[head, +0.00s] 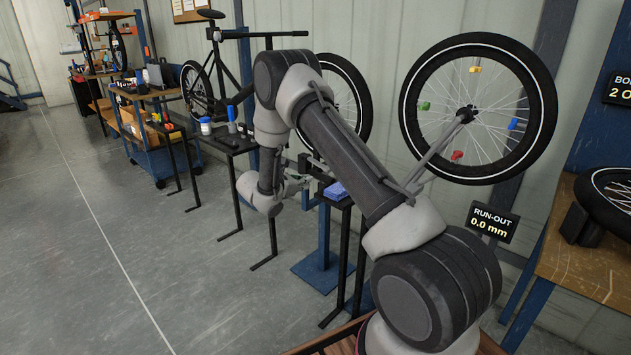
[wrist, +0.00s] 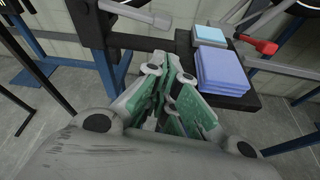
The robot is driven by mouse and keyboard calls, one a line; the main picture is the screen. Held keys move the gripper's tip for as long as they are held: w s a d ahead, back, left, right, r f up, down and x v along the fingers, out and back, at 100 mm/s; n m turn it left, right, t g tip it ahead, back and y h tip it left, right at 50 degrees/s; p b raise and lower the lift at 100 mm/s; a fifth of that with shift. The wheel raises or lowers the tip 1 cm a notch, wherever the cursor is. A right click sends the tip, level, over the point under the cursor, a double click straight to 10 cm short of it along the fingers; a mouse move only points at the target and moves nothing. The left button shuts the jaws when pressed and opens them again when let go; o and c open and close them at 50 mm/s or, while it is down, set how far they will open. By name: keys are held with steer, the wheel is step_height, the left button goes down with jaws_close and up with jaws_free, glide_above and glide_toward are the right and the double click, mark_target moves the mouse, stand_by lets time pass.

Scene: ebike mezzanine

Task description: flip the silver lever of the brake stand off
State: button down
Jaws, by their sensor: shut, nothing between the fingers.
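The silver lever (wrist: 135,13) shows at the top of the wrist view as a pale bar with a rounded end, reaching to the right from the dark upright of the brake stand (wrist: 90,25). My gripper (wrist: 172,68) is shut and empty, its fingertips close together just below and right of the lever's rounded end. A gap seems to show between them, but whether they touch is hard to tell. In the head view my gripper (head: 300,182) is small beside the dark stand, and I cannot make out the lever there.
Folded blue cloths (wrist: 222,70) lie on a black shelf (wrist: 242,100) right of my gripper. A red-ended handle (wrist: 262,46) sticks out above it. A spoked wheel (head: 478,165) hangs behind my arm. The floor at left is clear.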

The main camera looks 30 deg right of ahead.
mark_target(321, 180)
steer(key=x, duration=1)
steer(key=shift+r, duration=0.1)
stand_by(0.3)
steer(key=r, duration=0.1)
steer(key=r+n, duration=0.1)
steer(key=r, duration=0.1)
steer(key=r+n+g, duration=0.1)
steer(key=shift+s+d+r, duration=0.15)
steer(key=shift+s+r, duration=0.1)
steer(key=shift+s, duration=0.15)
steer(key=shift+r, duration=0.15)
